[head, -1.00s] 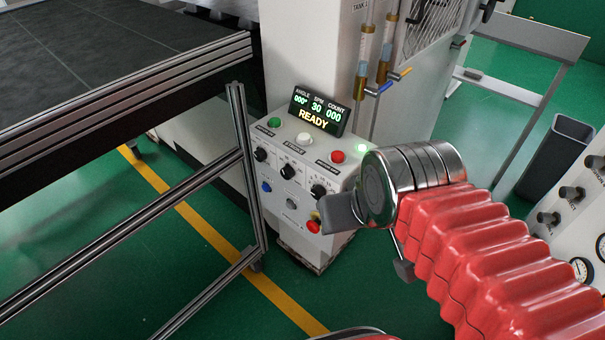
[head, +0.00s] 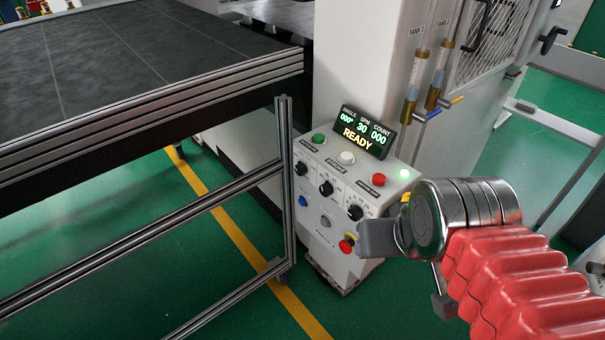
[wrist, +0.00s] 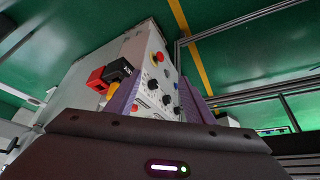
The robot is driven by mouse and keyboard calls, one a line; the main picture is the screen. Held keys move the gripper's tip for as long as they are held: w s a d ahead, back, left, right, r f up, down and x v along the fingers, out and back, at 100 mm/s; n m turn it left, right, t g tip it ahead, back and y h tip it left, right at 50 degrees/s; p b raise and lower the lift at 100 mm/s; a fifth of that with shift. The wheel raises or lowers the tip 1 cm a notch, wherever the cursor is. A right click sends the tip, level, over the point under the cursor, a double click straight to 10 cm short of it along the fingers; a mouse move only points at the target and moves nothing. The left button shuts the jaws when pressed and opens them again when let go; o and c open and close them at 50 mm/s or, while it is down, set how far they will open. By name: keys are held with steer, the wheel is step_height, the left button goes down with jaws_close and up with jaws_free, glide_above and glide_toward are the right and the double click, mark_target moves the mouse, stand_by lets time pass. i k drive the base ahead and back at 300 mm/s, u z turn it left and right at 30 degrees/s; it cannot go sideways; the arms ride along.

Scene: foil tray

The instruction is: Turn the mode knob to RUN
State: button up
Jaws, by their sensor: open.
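The control panel (head: 335,225) is a white sloped box with three black knobs: left (head: 301,168), middle (head: 326,188) and right (head: 355,212). Their labels are too small to read, so I cannot tell which is the mode knob or where it points. My gripper (head: 377,238) is in front of the panel's lower right, beside the red mushroom button (head: 346,245). In the head view only one grey finger shows clearly. In the wrist view my gripper (wrist: 160,102) has its two purple fingers apart, with the panel's face and dark knobs (wrist: 152,86) seen between them. Nothing is held.
A display (head: 362,132) above the knobs reads READY, 000°, 30 and 000. Green (head: 318,138), white (head: 346,157) and red (head: 378,180) buttons sit above the knobs. A metal-framed table (head: 150,110) stands left. Tank tubes and valves (head: 435,85) are behind the panel.

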mark_target(301, 169)
steer(key=z, duration=0.05)
steer(key=k, duration=0.5)
steer(key=u, duration=1.45)
steer(key=i, duration=0.65)
steer(key=u, duration=0.25)
